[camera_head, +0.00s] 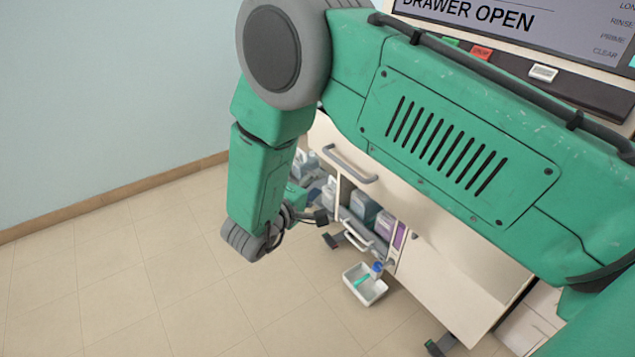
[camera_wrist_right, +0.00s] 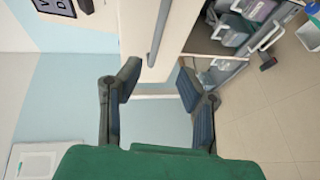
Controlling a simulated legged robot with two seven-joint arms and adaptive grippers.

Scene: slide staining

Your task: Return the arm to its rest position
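My right arm (camera_head: 455,135) is green and reaches across the head view from the lower right, bending down at a grey joint at the top. My right gripper (camera_head: 308,215) is partly hidden behind the forearm and is in front of the cabinet's lower shelves. In the right wrist view my right gripper (camera_wrist_right: 158,84) has its two dark fingers spread wide, with nothing held between them. My left gripper is not in view.
The white machine (camera_head: 425,245) has a screen (camera_head: 520,30) reading "DRAWER OPEN". A grey handle (camera_head: 350,165) and several bottles (camera_head: 365,210) are close to the gripper. A white tray (camera_head: 372,292) sits low by the cabinet. Bare floor (camera_head: 130,270) lies left.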

